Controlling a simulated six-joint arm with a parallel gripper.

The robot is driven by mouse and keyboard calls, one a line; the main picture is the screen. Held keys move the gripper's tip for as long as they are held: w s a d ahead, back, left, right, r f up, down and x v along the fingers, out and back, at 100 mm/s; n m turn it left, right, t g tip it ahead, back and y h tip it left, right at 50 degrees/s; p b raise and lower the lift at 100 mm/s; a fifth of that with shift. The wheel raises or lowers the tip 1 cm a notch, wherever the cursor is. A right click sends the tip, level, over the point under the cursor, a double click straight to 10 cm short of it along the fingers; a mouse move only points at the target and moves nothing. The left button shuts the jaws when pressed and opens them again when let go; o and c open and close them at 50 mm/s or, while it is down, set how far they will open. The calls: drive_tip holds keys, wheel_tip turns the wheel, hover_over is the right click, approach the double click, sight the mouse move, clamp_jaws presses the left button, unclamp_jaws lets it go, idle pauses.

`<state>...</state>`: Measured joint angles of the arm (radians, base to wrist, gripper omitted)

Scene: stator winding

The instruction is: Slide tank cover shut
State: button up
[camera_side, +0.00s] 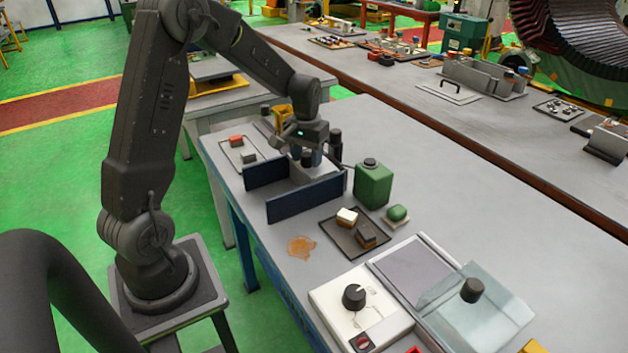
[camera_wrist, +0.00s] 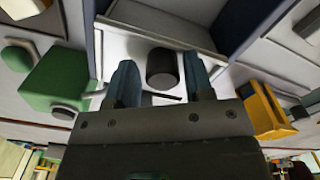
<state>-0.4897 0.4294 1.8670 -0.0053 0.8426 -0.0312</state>
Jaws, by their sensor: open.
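A clear glass cover (camera_side: 500,318) with a dark round knob (camera_side: 472,289) lies at the front right of the bench, beside a grey flat panel (camera_side: 413,268) in a pale frame. I cannot tell for sure that this is the tank's cover. My gripper (camera_side: 308,150) is away from it, pointing down between two dark blue upright plates. In the wrist view its two fingers (camera_wrist: 161,85) are apart, on either side of a dark cylindrical knob (camera_wrist: 164,68) over a pale surface. I cannot tell whether they touch the knob.
A green canister (camera_side: 373,186) stands right of the front blue plate (camera_side: 305,198). A dark tray (camera_side: 345,238) with small blocks lies in front. A white dial box (camera_side: 358,308) is near the front edge, by a brown stain (camera_side: 301,246).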

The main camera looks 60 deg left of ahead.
sight(306, 155)
drive_tip(key=shift+s+a+f, duration=0.2)
drive_tip(key=shift+f, duration=0.1)
drive_tip(key=shift+c, duration=0.3)
drive_tip(key=shift+o, duration=0.3)
drive_tip(key=shift+r, duration=0.55)
drive_tip(key=shift+w+r, duration=0.15)
drive_tip(key=shift+r, duration=2.5)
drive_tip(key=shift+d+r, duration=0.2)
drive_tip(key=shift+d, duration=0.05)
drive_tip(key=s+d+r+m+t, duration=0.2)
drive_tip(key=s+d+r+m, duration=0.1)
drive_tip(key=s+d, duration=0.6)
drive_tip(key=s+d+r+m+t, duration=0.3)
drive_tip(key=s+d+r, duration=0.3)
drive_tip(key=s+d, duration=0.3)
drive_tip(key=shift+s+d+r+t, duration=0.2)
drive_tip(key=shift+s+d+t, duration=0.15)
drive_tip(key=shift+d, duration=0.65)
